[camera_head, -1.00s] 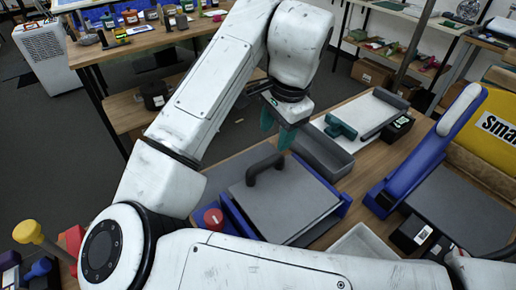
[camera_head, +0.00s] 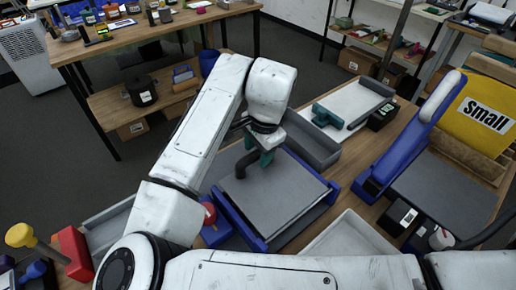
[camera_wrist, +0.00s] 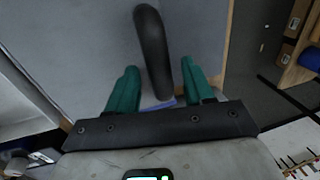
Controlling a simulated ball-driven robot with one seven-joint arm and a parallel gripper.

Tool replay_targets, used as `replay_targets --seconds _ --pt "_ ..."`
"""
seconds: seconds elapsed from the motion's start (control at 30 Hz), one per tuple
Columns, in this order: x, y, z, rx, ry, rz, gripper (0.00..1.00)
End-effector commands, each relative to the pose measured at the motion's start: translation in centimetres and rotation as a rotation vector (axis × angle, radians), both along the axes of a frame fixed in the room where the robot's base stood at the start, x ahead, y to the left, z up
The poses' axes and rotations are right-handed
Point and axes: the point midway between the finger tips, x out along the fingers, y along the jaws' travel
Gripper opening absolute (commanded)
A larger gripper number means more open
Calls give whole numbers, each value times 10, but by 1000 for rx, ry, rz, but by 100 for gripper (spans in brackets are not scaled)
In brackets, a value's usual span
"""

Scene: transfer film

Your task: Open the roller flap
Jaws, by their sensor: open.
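The roller flap is a flat grey plate (camera_head: 275,200) lying closed in a blue frame (camera_head: 323,218). A dark curved handle (camera_head: 242,163) stands up at its far left edge. It also shows in the wrist view, where the handle (camera_wrist: 152,50) runs between my green fingers. My gripper (camera_head: 260,155) is at the handle in the head view, partly hiding it. In the wrist view my gripper (camera_wrist: 153,88) is open, with one finger on each side of the handle and a gap on both sides. Contact cannot be seen.
A grey tray (camera_head: 312,142) and a white board with a green roller tool (camera_head: 325,116) lie beyond the flap. A blue and white lever arm (camera_head: 405,140) stands to the right. A red knob (camera_head: 209,213) is at the frame's left, and a pale tray (camera_head: 350,240) is in front.

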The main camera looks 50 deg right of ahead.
Motion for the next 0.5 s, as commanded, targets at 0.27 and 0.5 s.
replay_targets --seconds 0.27,0.5 --pt "0 0 0 0 0 0 31" --pt "0 0 0 -1 0 0 8"
